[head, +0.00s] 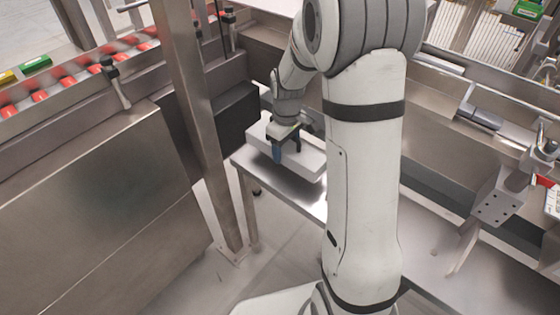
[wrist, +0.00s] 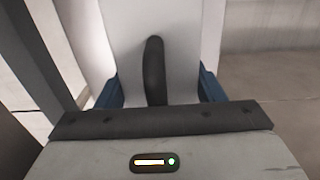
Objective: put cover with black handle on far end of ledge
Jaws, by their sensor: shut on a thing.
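The white cover (head: 308,161) is at the far left end of the metal ledge (head: 302,193), on it or just above it; the head view does not settle which. In the wrist view the pale cover (wrist: 182,35) fills the top middle, with its black handle (wrist: 154,70) upright in the picture. My gripper (head: 285,147) is over the cover in the head view.
A steel post (head: 195,110) stands close left of the ledge end. A conveyor with red and white items (head: 70,80) runs at the upper left. A steel cabinet (head: 100,200) fills the lower left. Machine frames line the right side.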

